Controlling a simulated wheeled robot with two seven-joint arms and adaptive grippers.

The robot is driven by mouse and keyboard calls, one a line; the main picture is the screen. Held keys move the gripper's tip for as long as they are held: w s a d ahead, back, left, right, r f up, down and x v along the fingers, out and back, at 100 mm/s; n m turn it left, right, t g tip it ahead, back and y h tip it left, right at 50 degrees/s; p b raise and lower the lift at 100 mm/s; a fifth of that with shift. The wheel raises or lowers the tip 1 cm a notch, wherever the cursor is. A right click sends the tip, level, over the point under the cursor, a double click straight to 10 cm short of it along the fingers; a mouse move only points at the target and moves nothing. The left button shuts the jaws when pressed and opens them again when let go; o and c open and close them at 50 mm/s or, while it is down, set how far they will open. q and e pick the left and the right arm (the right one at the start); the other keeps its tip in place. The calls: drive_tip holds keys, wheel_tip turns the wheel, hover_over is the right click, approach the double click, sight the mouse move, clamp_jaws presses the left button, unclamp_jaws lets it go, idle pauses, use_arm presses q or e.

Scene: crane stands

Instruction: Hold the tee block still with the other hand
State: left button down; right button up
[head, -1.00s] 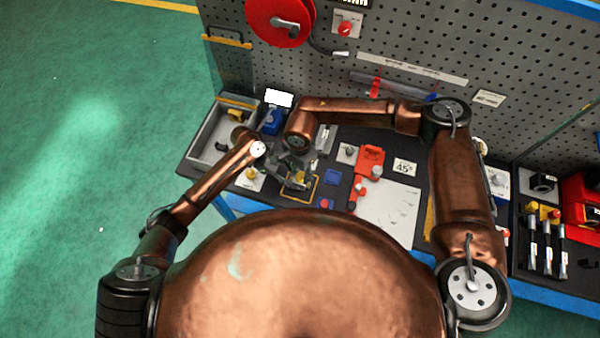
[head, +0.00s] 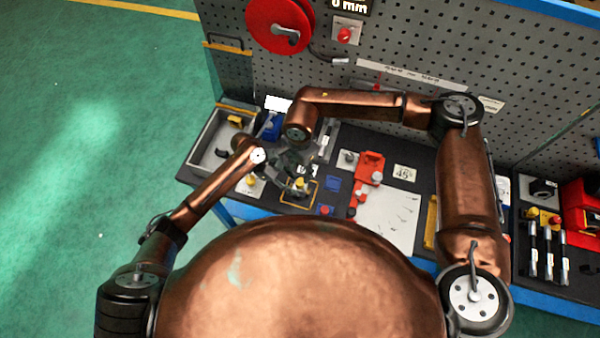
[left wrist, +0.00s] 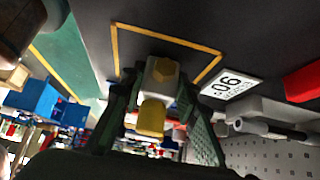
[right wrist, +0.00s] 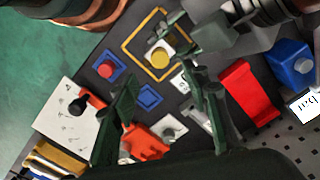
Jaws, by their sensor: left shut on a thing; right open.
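The tee block is a pale grey block with a yellow end (left wrist: 152,115), between my left gripper's fingers (left wrist: 155,118) in the left wrist view. In the right wrist view its round yellow top (right wrist: 159,57) shows within a yellow square outline on the dark bench. It also shows small in the head view (head: 300,183). My left gripper (right wrist: 180,42) is shut on it; its fingers partly cover the block. My right gripper (right wrist: 165,105) is open and empty, apart from the block and above the bench. In the head view the dark hands overlap, so their fingertips are unclear.
An orange-red fixture (right wrist: 147,142), a red block (right wrist: 250,90) and a blue block (right wrist: 290,62) stand near the right gripper. A white sheet (head: 388,218) lies to the right. A grey tray (head: 208,150) is at the left. The pegboard (head: 420,60) rises behind.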

use_arm(q)
drive_tip(key=c, duration=1.4)
unclamp_jaws()
use_arm(e)
wheel_tip(320, 180, up, 9)
drive_tip(key=shift+f, duration=0.15)
use_arm(q)
drive_tip(key=v, duration=1.2)
